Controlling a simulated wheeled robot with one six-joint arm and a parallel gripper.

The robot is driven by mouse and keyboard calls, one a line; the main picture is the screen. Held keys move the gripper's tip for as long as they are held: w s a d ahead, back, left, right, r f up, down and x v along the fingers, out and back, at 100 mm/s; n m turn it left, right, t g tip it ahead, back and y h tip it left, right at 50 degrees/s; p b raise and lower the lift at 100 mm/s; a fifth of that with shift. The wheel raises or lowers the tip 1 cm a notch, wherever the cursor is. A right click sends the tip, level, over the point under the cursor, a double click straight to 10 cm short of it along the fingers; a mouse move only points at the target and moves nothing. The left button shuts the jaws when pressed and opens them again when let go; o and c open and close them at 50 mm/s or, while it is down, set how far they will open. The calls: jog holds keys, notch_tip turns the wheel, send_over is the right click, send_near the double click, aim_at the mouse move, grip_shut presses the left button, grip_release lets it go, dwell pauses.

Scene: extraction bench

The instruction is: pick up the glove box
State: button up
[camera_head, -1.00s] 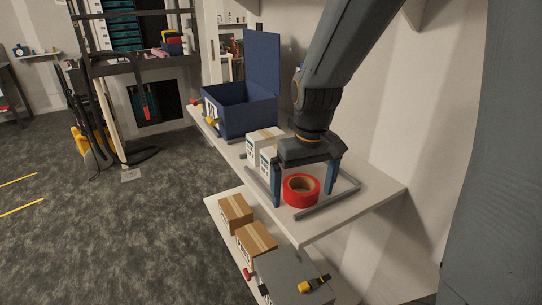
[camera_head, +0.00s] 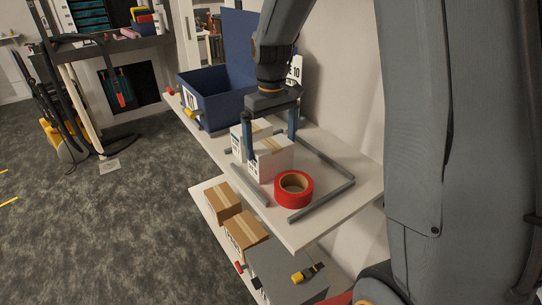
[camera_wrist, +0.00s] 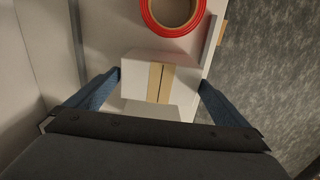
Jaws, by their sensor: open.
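Two white boxes with tan tape stand side by side on the upper shelf; I cannot tell from their labels which is the glove box. My gripper (camera_head: 271,148) is open and points down over the nearer white box (camera_head: 272,164), with a blue finger on each side of it. In the wrist view this box (camera_wrist: 138,77) lies between the open fingers (camera_wrist: 159,80), and its tape strip shows on top. The other white box (camera_head: 237,142) stands just behind, partly hidden by my gripper. A white surface below the near box in the wrist view is partly covered by my gripper.
A red tape roll (camera_head: 293,189) lies in front of the near box, inside a grey rail frame (camera_head: 325,202). A blue open bin (camera_head: 212,99) stands farther back on the shelf. Brown boxes (camera_head: 224,203) are on the lower shelf. A wall borders the shelf on the right.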

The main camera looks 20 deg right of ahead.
jog(key=shift+f+p, duration=0.6)
jog(key=shift+f, duration=1.25)
jog(key=shift+c, duration=0.3)
jog(key=shift+w, duration=0.1)
jog(key=c, duration=0.9)
